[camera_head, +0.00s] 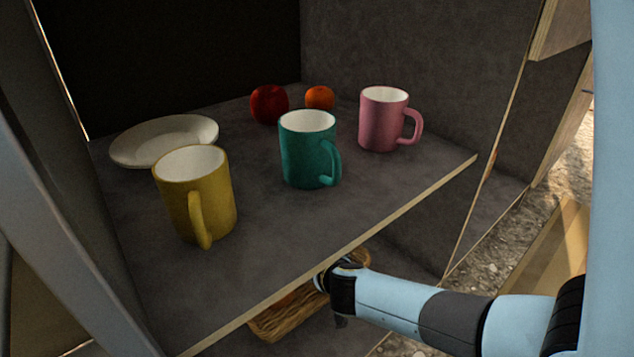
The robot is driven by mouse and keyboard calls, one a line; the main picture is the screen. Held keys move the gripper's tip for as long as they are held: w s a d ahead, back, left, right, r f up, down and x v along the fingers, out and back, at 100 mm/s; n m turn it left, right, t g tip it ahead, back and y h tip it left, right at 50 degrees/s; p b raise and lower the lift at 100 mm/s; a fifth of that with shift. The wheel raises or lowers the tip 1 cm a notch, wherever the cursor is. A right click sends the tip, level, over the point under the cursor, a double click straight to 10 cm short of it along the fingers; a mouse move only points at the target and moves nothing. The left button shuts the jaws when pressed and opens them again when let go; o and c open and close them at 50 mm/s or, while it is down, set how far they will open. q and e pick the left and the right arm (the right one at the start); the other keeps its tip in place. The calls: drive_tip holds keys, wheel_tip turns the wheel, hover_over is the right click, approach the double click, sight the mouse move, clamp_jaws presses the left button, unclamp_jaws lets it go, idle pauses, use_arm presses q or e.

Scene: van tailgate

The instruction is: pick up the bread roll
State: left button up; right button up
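A woven basket (290,322) stands below the front edge of the shelf, partly covered by the shelf and by my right arm. A small orange-brown patch shows inside it, too little to tell whether it is the bread roll. No bread roll is clearly seen. My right arm comes in from the right, and its dark wrist end with the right gripper (341,292) is at the basket, under the shelf edge. Its fingers are mostly hidden, so I cannot tell whether they hold anything. My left gripper is out of view.
The grey shelf (270,230) above the basket carries a yellow mug (185,195), a teal mug (305,150), a pink mug (380,122), a white plate (165,140), a red apple (268,104) and an orange (319,97). Its front edge overhangs the basket. Gravel shows at right.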

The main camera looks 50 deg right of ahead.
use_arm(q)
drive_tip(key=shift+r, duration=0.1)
use_arm(e)
drive_tip(key=c, duration=1.1)
drive_tip(key=shift+r, duration=0.1)
